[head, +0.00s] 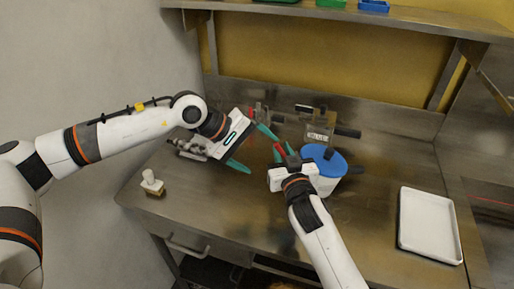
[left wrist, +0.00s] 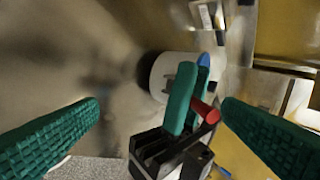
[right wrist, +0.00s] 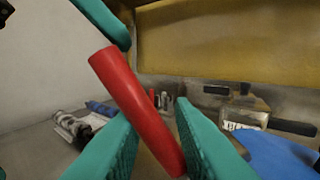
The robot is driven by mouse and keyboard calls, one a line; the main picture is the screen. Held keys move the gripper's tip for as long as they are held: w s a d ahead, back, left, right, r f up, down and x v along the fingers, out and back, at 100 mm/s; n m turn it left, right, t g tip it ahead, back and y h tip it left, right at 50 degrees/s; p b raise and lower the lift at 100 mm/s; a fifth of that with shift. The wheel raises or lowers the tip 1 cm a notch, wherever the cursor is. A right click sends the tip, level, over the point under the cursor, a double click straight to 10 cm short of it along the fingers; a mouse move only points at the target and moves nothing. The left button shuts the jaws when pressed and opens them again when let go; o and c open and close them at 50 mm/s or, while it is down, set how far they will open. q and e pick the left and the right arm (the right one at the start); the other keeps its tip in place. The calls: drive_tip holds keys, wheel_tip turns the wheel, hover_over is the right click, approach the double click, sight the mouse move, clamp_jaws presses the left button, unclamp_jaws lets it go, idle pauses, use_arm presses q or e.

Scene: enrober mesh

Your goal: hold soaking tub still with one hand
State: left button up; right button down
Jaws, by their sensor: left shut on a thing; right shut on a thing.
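In the left wrist view the tub (left wrist: 168,78) is behind the right gripper. My left gripper (head: 250,150) is left of the right one, clear of the tub. Its teal fingers (left wrist: 165,120) look wide apart, with the right gripper showing between them; nothing is visibly held there.
A white tray (head: 429,226) lies at the bench's right. A small white-topped block (head: 152,183) stands at the left front. A labelled metal device (head: 319,129) with dark handles is behind the tub. A shelf (head: 350,13) overhangs the back. The front middle is clear.

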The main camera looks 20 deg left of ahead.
use_arm(q)
drive_tip(key=shift+s+a+f, duration=0.1)
drive_tip(key=shift+a+f, duration=0.4)
drive_tip(key=shift+f, duration=0.05)
drive_tip(key=shift+d+r, duration=0.15)
drive_tip(key=shift+r, duration=0.25)
drive_tip(key=shift+c, duration=0.4)
drive_tip(key=shift+s+r, duration=0.1)
drive_tip(key=shift+r, duration=0.2)
drive_tip(key=c, duration=0.8)
drive_tip(key=shift+o, duration=0.2)
drive_tip(key=w+d+r+v, duration=0.1)
drive_tip(key=d+r+v, duration=0.1)
drive_tip(key=v, duration=1)
drive_tip(key=shift+a+r, duration=0.25)
drive_tip(key=shift+r, duration=0.05)
drive_tip(key=shift+s, duration=0.15)
drive_tip(key=v, duration=1.2)
